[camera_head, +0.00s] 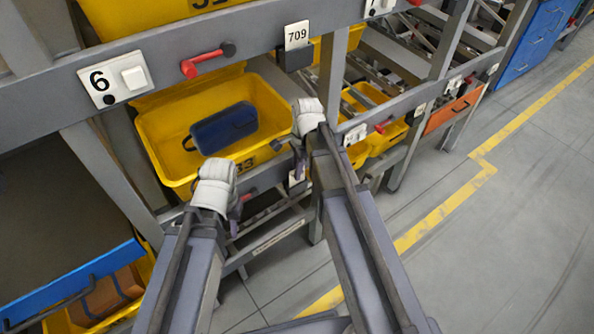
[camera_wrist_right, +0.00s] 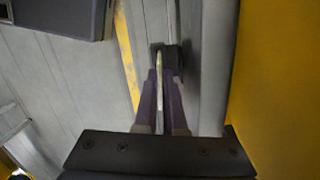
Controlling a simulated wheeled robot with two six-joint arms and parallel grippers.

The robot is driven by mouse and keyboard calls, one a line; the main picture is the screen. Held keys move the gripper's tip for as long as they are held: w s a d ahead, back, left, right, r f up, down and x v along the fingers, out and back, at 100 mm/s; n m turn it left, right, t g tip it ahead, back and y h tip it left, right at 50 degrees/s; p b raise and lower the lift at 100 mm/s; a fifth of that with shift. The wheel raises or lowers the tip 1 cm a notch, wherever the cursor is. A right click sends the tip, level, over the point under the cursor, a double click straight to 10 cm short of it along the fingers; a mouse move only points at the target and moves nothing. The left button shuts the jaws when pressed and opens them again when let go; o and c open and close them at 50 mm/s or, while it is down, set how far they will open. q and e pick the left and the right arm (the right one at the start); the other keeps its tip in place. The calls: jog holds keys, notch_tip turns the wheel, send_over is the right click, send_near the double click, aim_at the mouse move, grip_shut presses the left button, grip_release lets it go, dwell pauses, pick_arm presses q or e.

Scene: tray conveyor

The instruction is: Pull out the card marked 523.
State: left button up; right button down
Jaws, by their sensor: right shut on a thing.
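My right gripper (camera_wrist_right: 159,74) is shut on a thin pale card (camera_wrist_right: 159,62), seen edge-on in the right wrist view. The card stands at a small black holder (camera_wrist_right: 173,60); I cannot tell whether its lower edge is still in it. In the head view a small white card (camera_head: 296,179) shows below my right wrist, at the lower shelf rail. Its number cannot be read, and the fingers are mostly hidden there. My left gripper (camera_head: 234,214) is low in front of the shelf, largely hidden by its arm, its fingers unclear.
A card marked 709 (camera_head: 296,36) stands in a black holder on the upper rail. A yellow tray (camera_head: 160,135) holding a dark blue case (camera_head: 224,128) lies behind my arms. A red lever (camera_head: 190,68) juts from the upper rail. The floor at right is clear.

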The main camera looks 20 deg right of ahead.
jog(key=shift+r+p, duration=1.5)
jog(key=shift+r, duration=0.15)
jog(key=shift+r, duration=0.1)
notch_tip(320, 180, up, 4)
jog(key=p, duration=0.4)
